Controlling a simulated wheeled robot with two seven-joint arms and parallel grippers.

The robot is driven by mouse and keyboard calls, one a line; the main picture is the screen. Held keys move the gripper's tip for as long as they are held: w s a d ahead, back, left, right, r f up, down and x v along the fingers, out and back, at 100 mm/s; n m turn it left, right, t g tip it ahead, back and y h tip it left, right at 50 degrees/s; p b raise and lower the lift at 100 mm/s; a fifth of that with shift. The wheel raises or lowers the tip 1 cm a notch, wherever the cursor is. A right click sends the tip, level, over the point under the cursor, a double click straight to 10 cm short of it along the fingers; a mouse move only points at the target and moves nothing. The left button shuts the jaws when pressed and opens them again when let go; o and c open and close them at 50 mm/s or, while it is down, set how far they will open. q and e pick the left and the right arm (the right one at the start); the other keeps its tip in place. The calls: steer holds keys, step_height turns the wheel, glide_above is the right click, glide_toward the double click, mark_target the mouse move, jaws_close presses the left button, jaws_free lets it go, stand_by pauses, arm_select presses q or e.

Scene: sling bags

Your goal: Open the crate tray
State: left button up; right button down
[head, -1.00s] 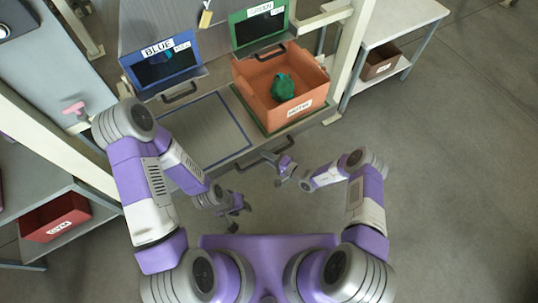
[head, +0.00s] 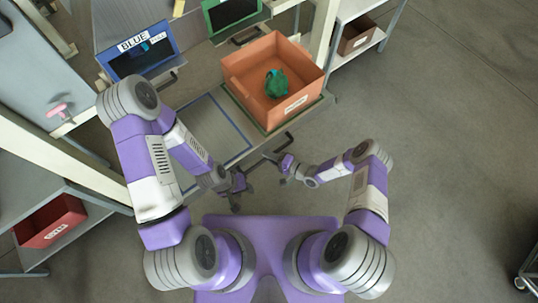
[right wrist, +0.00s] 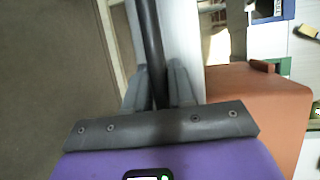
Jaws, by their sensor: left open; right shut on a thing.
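The crate tray (head: 213,118) is a flat board with a blue outlined square and a dark handle bar (head: 264,158) along its front edge. An orange crate (head: 300,92) stands on its right part, holding a green bag (head: 276,83). My right gripper (head: 285,166) is at the handle. In the right wrist view, its fingers (right wrist: 159,85) are shut on a dark bar, with the orange crate (right wrist: 262,105) at the right. My left gripper (head: 239,192) is open and empty, close to the handle's left end; contact cannot be told.
Behind the tray stand a blue-framed bin marked BLUE (head: 140,55) and a green-framed bin (head: 232,14). Frame posts flank the tray. A shelf with a brown box (head: 357,36) is at upper right, a red bin (head: 50,221) at left. Floor at right is mostly clear.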

steer(key=c, duration=1.1)
jaws_free()
steer(key=shift+o, duration=0.2)
steer(key=shift+d, duration=0.1)
steer(key=p+v, duration=0.1)
steer(key=v, duration=0.6)
steer(key=shift+s+d, duration=0.15)
steer(key=shift+d, duration=0.05)
steer(key=s+r+n+g+h, duration=0.3)
steer(key=s+g+h, duration=0.2)
steer(key=s+g, duration=0.75)
steer(key=s+d+r+n+t+h, duration=0.1)
steer(key=d+r+t+h, duration=0.3)
steer(key=r, duration=0.3)
steer(key=shift+s+r+t+h, duration=0.2)
steer(key=shift+r+t+h, duration=0.25)
steer(key=shift+t, duration=0.3)
